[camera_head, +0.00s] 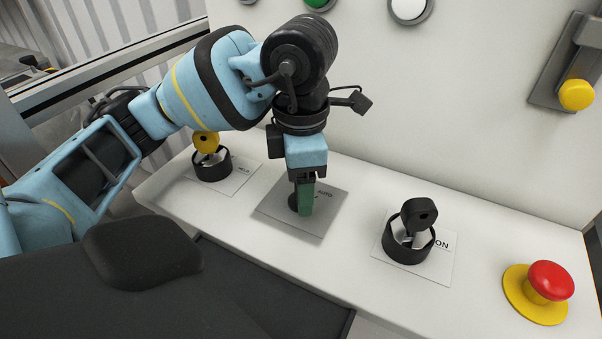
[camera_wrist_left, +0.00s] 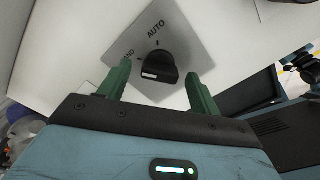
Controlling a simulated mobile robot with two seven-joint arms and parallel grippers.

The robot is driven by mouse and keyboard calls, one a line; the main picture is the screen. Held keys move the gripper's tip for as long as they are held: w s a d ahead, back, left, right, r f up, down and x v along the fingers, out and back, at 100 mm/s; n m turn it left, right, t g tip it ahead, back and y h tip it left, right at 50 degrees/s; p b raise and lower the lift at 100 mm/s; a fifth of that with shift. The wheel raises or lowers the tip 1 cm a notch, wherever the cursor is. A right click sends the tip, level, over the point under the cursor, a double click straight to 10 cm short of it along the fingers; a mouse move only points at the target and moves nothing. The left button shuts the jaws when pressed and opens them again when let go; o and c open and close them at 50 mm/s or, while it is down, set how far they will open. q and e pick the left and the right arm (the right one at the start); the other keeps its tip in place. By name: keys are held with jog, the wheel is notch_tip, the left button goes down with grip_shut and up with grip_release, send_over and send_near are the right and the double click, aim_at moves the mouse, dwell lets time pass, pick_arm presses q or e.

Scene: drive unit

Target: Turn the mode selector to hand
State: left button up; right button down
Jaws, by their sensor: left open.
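The mode selector is a black knob with a white mark, on a grey plate. In the wrist view the knob (camera_wrist_left: 158,66) sits between and slightly beyond my open green fingers, with a visible gap on each side. Its white mark is at the lower left end. The plate (camera_wrist_left: 183,42) reads AUTO and a partly hidden word ending in ND. In the head view my left gripper (camera_head: 304,196) points down over the plate (camera_head: 328,206); its fingers hide most of the knob (camera_head: 293,203). My right gripper is not in view.
A yellow key switch (camera_head: 206,142) stands left of the plate, a black key switch (camera_head: 418,215) right of it. A red emergency button (camera_head: 550,281) is at the far right. A yellow knob (camera_head: 576,95) is on the upright panel. White console surface lies between them.

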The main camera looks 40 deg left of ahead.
pick_arm(q)
notch_tip(320, 180, up, 6)
jog(key=shift+r+p, duration=0.2)
jog(key=shift+p, duration=0.7)
jog(key=shift+r, duration=0.7)
